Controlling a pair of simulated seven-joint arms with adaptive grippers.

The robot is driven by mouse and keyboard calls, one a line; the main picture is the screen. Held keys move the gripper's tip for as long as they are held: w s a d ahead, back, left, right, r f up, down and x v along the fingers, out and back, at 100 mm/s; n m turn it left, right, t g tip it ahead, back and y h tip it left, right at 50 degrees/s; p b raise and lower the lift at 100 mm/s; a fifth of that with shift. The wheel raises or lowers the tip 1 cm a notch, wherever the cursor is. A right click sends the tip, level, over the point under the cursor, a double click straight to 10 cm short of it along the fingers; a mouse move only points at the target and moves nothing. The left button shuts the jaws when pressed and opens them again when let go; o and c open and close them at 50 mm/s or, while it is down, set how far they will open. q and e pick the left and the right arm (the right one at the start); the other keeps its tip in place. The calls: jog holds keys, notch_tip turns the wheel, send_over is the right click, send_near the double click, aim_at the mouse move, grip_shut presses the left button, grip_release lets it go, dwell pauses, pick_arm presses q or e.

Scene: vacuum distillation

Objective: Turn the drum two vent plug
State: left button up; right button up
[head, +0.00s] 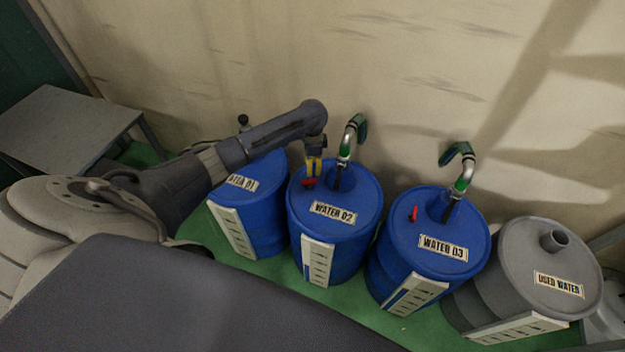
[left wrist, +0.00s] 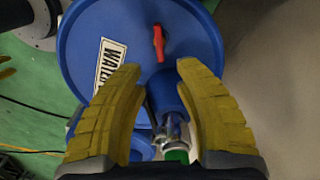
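Drum two is the blue drum labelled WATER 02 (head: 350,228), second from the left in the head view. Its red vent plug (head: 308,184) lies on the lid under my left gripper (head: 314,168). In the left wrist view the red plug (left wrist: 158,43) stands out on the blue lid (left wrist: 200,25), just beyond the fingertips. My left gripper (left wrist: 160,68) is open, its yellow fingers apart with no plug between them. The left finger hides part of the label (left wrist: 108,65). My right gripper does not show in the head view; a yellow piece at the wrist view's left edge may be it.
Drum two's metal pipe (head: 345,147) rises beside the gripper; in the wrist view it (left wrist: 172,128) lies between the fingers. Drums WATER 01 (head: 262,222) and WATER 03 (head: 440,220) flank it. A grey USED WATER drum (head: 520,250) stands right. The wall (head: 400,60) is behind.

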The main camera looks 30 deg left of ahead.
aim_at(312, 179)
pick_arm(q)
notch_tip(312, 179, down, 8)
jog(key=shift+f, duration=0.25)
jog(key=shift+o, duration=0.2)
grip_shut()
dwell(0.4)
